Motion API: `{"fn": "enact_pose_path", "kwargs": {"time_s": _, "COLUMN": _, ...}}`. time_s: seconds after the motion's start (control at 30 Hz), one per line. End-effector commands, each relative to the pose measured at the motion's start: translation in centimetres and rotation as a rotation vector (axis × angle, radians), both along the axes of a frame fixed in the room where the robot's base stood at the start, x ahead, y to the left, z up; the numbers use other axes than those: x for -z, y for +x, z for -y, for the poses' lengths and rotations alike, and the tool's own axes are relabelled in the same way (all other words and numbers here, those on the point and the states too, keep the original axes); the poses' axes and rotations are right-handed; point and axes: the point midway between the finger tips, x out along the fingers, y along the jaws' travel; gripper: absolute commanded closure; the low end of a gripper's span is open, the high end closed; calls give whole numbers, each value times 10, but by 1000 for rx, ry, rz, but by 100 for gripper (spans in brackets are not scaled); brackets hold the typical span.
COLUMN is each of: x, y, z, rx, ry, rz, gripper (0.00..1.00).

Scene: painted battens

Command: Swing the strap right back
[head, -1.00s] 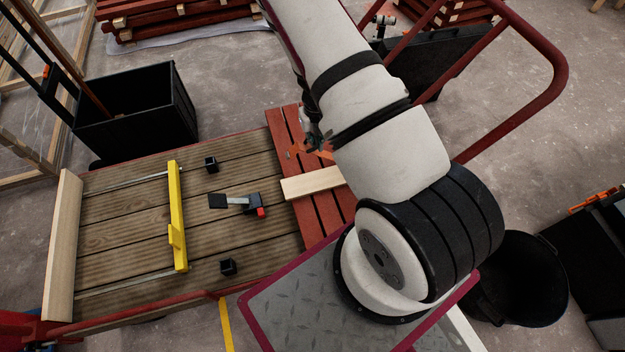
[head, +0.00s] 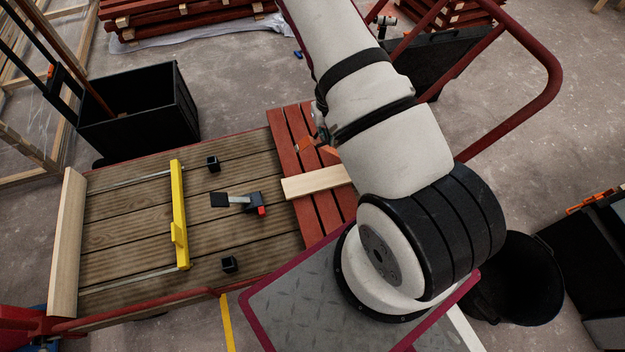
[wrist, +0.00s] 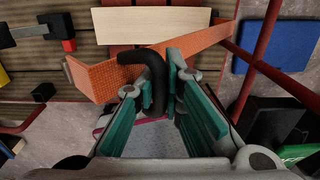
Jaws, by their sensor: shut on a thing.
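The orange strap (wrist: 185,48) shows in the wrist view as a flat, textured band. It runs from a bent end at the left up toward the red rails at the right. A black curved handle (wrist: 155,80) stands at the strap between the teal finger pads. My gripper (wrist: 163,75) is shut on this handle. In the head view a small part of the strap (head: 304,146) shows beside my arm, above the red slats. My arm hides the gripper and most of the strap there.
A pale board (head: 316,182) lies across the red slats (head: 290,130). The wooden deck (head: 125,240) carries a yellow bar (head: 179,210), a toggle clamp (head: 253,200) and black blocks. A red rail (head: 545,90) curves at the right. A black bin (head: 135,130) stands at the upper left.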

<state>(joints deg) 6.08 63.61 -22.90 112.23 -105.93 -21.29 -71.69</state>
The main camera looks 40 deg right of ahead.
Motion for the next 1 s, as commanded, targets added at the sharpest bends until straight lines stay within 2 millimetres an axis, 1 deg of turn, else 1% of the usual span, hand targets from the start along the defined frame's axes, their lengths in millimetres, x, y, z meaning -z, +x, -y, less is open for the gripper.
{"fn": "enact_pose_path", "kwargs": {"time_s": 1.0, "x": -15, "y": -14, "z": 42, "rx": 0, "ry": -2, "rz": -1, "gripper": 100}}
